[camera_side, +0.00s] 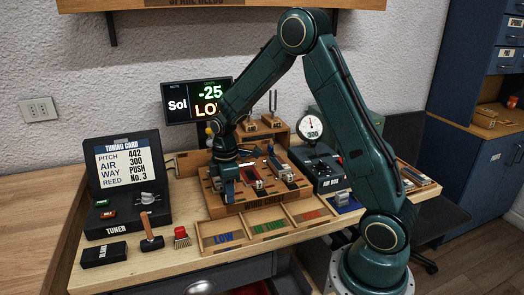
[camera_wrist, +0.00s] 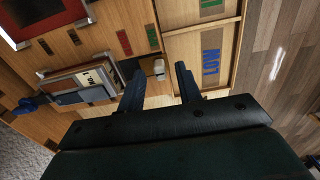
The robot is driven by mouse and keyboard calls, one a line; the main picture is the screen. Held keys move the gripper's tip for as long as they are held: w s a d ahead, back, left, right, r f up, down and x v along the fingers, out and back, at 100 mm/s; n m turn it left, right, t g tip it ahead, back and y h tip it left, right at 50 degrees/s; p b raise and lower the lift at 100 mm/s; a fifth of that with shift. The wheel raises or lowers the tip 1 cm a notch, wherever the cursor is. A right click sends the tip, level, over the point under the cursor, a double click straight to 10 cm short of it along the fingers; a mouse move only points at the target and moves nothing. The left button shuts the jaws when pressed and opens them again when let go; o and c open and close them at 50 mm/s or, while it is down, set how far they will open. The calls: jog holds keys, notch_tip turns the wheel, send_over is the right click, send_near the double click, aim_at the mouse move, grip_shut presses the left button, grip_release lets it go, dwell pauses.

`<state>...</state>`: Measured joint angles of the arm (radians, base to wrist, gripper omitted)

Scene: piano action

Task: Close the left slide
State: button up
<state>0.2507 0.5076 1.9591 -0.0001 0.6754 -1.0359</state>
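My gripper (camera_side: 229,188) points down over the left part of the wooden reed board (camera_side: 215,205) in the side view. In the wrist view the two dark fingers of my gripper (camera_wrist: 157,80) are apart. A small pale knob (camera_wrist: 158,68) shows in the gap between the fingertips; I cannot tell whether either finger touches it. To the left of the fingers lies a layered slide-like piece (camera_wrist: 80,85) with a pale label. In the side view my gripper covers the left slide's area, so how far it is open cannot be told.
A divided tray with a blue-lettered compartment (camera_side: 223,238) lies along the board's front. The tuner (camera_side: 122,185), a hammer (camera_side: 151,232) and a red-topped brush (camera_side: 181,237) are to the left. The air box (camera_side: 324,174) with its gauge stands to the right. The display (camera_side: 197,101) reads -25.

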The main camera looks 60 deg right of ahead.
jog(key=shift+f, duration=0.35)
grip_shut()
jog(key=shift+w+d, duration=1.4)
jog(key=shift+w, duration=0.05)
grip_release()
